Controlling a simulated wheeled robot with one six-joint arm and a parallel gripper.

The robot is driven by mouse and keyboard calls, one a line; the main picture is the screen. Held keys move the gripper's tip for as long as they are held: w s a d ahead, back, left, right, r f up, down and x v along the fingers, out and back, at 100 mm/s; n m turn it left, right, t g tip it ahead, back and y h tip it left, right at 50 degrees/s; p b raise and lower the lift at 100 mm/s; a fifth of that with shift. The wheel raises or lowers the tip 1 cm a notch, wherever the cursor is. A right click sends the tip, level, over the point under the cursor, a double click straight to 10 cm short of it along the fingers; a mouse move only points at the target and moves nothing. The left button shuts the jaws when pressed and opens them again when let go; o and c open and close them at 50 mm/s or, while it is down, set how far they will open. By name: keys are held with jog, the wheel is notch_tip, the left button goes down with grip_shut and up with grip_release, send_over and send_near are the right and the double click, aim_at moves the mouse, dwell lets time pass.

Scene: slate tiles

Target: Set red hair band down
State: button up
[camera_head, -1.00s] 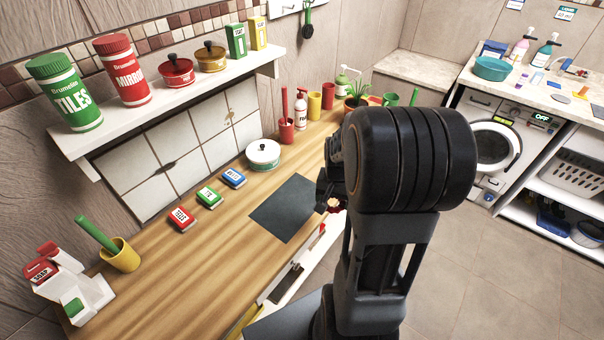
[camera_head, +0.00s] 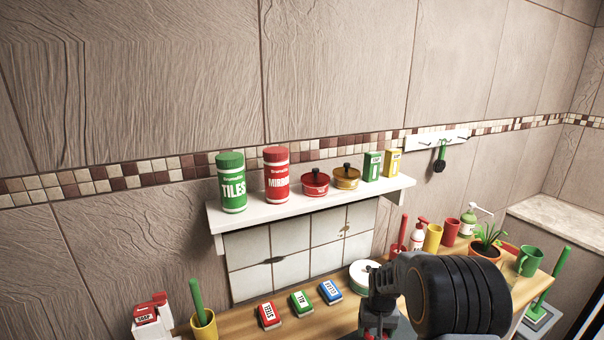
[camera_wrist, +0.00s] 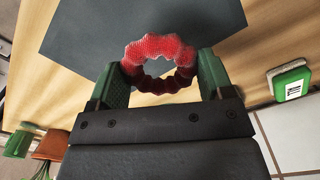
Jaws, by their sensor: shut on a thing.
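The red hair band (camera_wrist: 160,45) is a ribbed ring in the wrist view. My gripper (camera_wrist: 163,72) has its two green fingers on either side of the band and is shut on it. The band is in front of a dark slate-grey mat (camera_wrist: 95,30) on the wooden counter (camera_wrist: 255,50); whether it touches the mat I cannot tell. In the head view my gripper (camera_head: 376,322) is at the bottom edge, and my arm hides most of the mat.
A green box (camera_wrist: 288,82) lies on the counter right of the mat in the wrist view. In the head view, red (camera_head: 269,316), green (camera_head: 301,303) and blue (camera_head: 331,291) boxes lie left of my gripper. A loaded shelf (camera_head: 300,219) is above.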

jog(key=a+f, duration=0.2)
jog(key=a, duration=0.1)
jog(key=shift+s+a+n, duration=0.1)
jog(key=shift+s+n, duration=0.05)
jog(key=shift+n, duration=0.25)
jog(key=shift+a+f, duration=0.25)
jog(key=shift+a, duration=0.3)
jog(key=shift+s+d, duration=0.1)
